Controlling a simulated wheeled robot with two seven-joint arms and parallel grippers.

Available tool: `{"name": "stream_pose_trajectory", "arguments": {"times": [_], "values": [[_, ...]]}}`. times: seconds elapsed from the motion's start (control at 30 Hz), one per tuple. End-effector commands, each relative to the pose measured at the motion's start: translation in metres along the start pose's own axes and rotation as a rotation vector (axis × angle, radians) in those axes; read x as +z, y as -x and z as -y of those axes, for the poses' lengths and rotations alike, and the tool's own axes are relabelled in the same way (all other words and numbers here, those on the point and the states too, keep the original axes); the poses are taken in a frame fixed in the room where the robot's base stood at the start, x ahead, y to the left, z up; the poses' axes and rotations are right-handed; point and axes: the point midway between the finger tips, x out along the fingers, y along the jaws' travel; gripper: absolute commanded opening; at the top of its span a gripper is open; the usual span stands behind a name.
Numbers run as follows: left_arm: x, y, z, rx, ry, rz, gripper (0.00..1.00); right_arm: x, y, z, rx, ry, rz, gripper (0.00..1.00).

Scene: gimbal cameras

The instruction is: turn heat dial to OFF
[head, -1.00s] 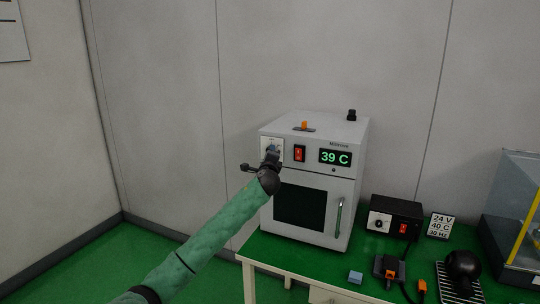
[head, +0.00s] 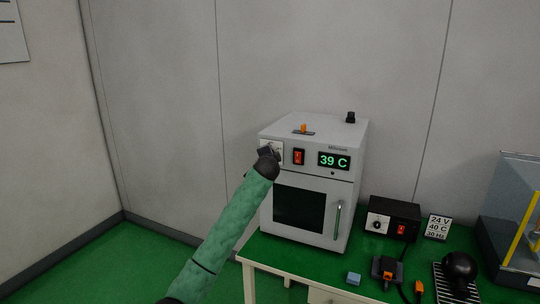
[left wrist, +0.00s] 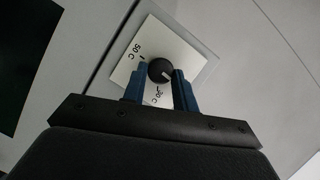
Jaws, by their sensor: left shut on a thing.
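No OFF label is readable. My left gripper (left wrist: 160,80) has its two blue fingers shut on the dial, one on each side. In the head view my left gripper (head: 268,151) is at the upper left of the oven front (head: 310,165) and hides the dial; only part of the plate (head: 265,145) shows. The oven display (head: 333,160) reads 39 C. My right gripper is not in view.
A red rocker switch (head: 299,157) is just right of the dial. The oven stands on a green-topped table (head: 290,257).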

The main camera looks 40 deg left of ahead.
Motion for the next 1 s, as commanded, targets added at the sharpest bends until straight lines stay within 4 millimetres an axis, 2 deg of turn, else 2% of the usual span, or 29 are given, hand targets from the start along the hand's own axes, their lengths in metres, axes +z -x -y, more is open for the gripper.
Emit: {"name": "stream_pose_trajectory", "arguments": {"times": [0.6, 0.63, 0.73, 1.0], "values": [[0.0016, -0.0005, -0.0006, 0.019, 0.041, 0.003, 0.06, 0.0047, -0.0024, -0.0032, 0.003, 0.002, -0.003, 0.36], [0.0016, -0.0006, -0.0007, 0.019, 0.041, 0.003, 0.30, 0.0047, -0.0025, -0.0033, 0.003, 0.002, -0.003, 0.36], [0.0014, -0.0005, -0.0005, 0.018, 0.041, 0.003, 0.50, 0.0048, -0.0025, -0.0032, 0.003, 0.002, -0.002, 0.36], [0.0007, 0.0000, -0.0001, 0.018, 0.041, 0.001, 0.50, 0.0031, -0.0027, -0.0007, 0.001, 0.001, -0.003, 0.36]]}}
